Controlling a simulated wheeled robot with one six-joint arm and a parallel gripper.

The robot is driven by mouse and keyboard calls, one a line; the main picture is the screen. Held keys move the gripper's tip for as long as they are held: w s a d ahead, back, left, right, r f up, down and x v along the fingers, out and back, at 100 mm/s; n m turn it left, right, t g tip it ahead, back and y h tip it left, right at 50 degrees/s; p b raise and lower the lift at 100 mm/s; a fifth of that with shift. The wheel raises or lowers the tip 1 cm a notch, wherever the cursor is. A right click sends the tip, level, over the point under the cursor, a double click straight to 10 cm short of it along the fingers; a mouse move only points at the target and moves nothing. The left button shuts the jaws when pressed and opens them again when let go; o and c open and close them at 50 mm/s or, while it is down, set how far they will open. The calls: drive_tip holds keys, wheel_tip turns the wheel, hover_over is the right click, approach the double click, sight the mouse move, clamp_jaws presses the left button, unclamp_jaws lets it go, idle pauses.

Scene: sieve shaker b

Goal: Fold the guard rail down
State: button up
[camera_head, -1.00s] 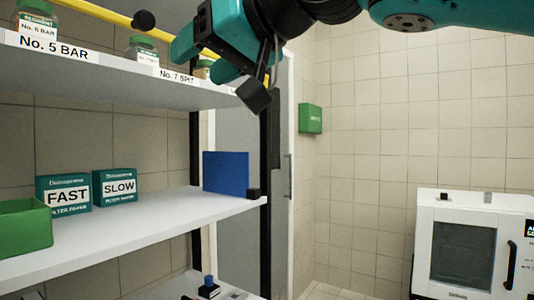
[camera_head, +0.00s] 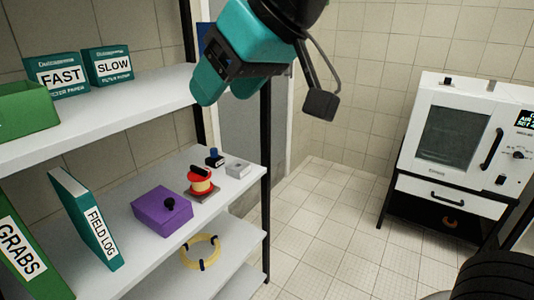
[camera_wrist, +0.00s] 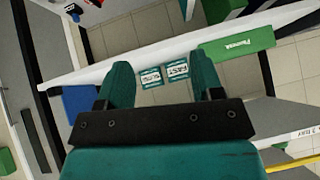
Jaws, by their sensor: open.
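The guard rail (camera_wrist: 300,169) shows only as a short yellow bar in the lower right corner of the wrist view, beside a labelled shelf edge. The rest of it is out of frame, and it is not in the head view. Whether it is up or down cannot be told from this piece. My gripper (camera_wrist: 163,76) is open and empty, its two teal fingers apart in the wrist view, clear of the rail. In the head view my gripper (camera_head: 215,85) hangs in front of the shelf rack's right end, its fingertips partly hidden.
FAST (camera_head: 57,76) and SLOW (camera_head: 108,66) filter paper boxes and a green bin (camera_head: 25,108) stand on a shelf. A purple box (camera_head: 161,211), binders and a yellow ring (camera_head: 201,252) sit lower. A white oven (camera_head: 460,130) stands right. The floor between (camera_head: 315,215) is clear.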

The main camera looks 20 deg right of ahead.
drive_tip(key=s+d+f+g+h+p, duration=0.1)
drive_tip(key=s+d+f+g, duration=0.1)
drive_tip(key=s+f, duration=0.4)
wheel_tip(320, 180, down, 3)
drive_tip(key=shift+s+d+f+n+g, duration=0.1)
drive_tip(key=shift+s+d+n+g, duration=0.2)
drive_tip(key=shift+g, duration=0.5)
drive_tip(key=w+a+r+m+t+y+p, duration=0.1)
drive_tip(key=w+r+t+p, duration=0.25)
drive_tip(key=r, duration=1.15)
drive_tip(key=w+a+r+t+y+p, duration=0.1)
drive_tip(key=w+r+t+y+p, duration=0.2)
drive_tip(key=r, duration=1.3)
drive_tip(key=w+a+r+m+t+p, duration=0.1)
drive_tip(key=w+r+p, duration=0.3)
drive_tip(key=r, duration=1.1)
drive_tip(key=p+x, duration=0.4)
drive_tip(key=x, duration=1.2)
drive_tip(key=shift+w+a+f, duration=0.1)
drive_tip(key=shift+a, duration=0.05)
clamp_jaws()
